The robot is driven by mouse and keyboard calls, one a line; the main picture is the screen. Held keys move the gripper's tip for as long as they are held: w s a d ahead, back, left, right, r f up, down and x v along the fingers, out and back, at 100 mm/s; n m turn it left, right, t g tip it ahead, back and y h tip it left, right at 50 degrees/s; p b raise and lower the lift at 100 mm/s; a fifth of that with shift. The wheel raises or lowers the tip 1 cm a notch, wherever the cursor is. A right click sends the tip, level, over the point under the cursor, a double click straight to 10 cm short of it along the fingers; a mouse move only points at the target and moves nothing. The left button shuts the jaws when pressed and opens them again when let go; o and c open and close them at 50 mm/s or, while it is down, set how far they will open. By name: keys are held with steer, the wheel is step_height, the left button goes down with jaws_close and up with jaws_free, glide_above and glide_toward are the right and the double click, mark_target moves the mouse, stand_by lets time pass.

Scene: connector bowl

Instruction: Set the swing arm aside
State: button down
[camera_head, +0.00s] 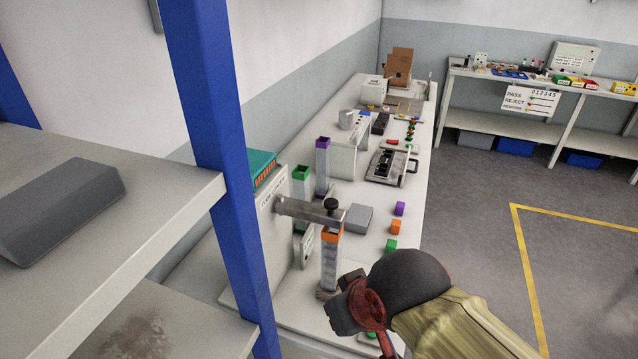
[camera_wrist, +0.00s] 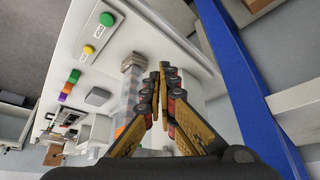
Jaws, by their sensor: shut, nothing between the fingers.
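The swing arm (camera_head: 303,211) is a grey metal bar in the head view. It reaches out from a white cabinet (camera_head: 262,245), and its free end with a black knob (camera_head: 331,205) lies over the top of the clear tube with an orange rim (camera_head: 330,262). My gripper (camera_head: 343,302) is shut and empty, just right of the tube's lower part; I cannot tell whether it touches. In the wrist view my shut fingers (camera_wrist: 160,72) point past the clear tube (camera_wrist: 131,88). I cannot make out the swing arm there.
Green-rimmed (camera_head: 302,200) and purple-rimmed (camera_head: 323,168) tubes stand behind the arm. A grey box (camera_head: 357,218) and purple, orange (camera_head: 396,227) and green cubes lie to the right. A blue shelf post (camera_head: 222,160) stands at the left.

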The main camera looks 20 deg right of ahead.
steer(key=shift+r, duration=0.1)
steer(key=w+d+r+m+g+p, duration=0.1)
steer(key=w+d+r+p, duration=0.4)
steer(key=w+r+p, duration=0.5)
steer(key=w+d+r+m+h+p, duration=0.1)
steer(key=w+d+r+p, duration=0.3)
steer(key=w+r+p, duration=0.7)
steer(key=w+m+p, duration=0.1)
steer(key=p, duration=1)
steer(key=shift+d+r+m+g, duration=0.2)
steer(key=shift+d+m+g, duration=0.1)
steer(key=shift+d+g, duration=0.1)
steer(key=shift+w+f, duration=0.1)
steer(key=shift+f, duration=0.05)
steer(key=p, duration=0.3)
glide_above(310, 206)
steer(key=d, duration=0.5)
step_height(310, 206, down, 10)
steer(key=shift+s, duration=0.3)
